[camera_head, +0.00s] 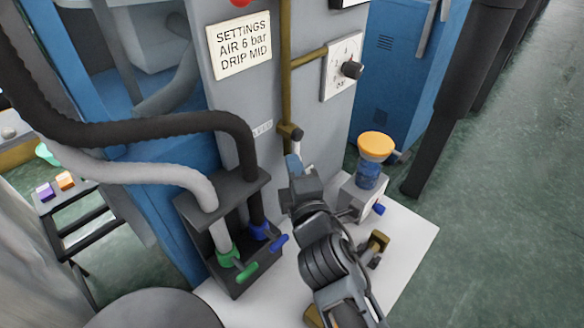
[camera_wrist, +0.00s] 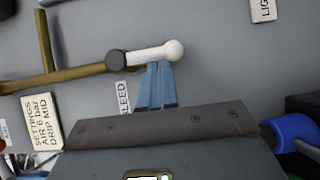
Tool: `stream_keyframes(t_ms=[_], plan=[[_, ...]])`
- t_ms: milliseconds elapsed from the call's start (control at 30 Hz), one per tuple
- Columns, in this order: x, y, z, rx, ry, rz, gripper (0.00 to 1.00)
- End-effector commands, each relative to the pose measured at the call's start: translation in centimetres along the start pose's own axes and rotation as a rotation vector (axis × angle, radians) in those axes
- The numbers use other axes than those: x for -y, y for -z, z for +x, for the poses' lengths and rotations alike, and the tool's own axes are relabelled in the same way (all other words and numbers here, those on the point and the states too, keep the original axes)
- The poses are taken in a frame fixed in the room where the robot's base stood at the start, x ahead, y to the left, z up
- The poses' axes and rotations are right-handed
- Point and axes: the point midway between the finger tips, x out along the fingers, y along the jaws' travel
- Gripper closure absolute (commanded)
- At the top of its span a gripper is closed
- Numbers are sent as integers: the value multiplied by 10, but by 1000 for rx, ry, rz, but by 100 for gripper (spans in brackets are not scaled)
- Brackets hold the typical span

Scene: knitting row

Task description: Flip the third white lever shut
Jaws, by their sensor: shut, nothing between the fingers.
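A white lever with a round knob (camera_wrist: 150,54) sits on a dark pivot at the end of a brass pipe. In the wrist view it points right, roughly in line with the pipe. A small part of the lever also shows in the head view (camera_head: 297,136), just above my gripper. My gripper (camera_head: 292,160) is shut and empty. In the wrist view its blue fingertips (camera_wrist: 158,66) are at the lever's lower edge, near the knob. I cannot tell whether they touch. My arm hides part of the valve area in the head view. No other white lever is visible.
Left of my gripper stands a dark bracket (camera_head: 203,250) with hoses and green and blue levers. An orange-capped unit (camera_head: 375,147) stands at right.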

Motion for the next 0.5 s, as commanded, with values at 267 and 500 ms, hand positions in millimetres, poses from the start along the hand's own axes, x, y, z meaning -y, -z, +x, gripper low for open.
stream_keyframes(t_ms=[267, 500], plan=[[2, 0, 0, 0, -6, -8, 100], [3, -2, 2, 0, -33, -47, 100]])
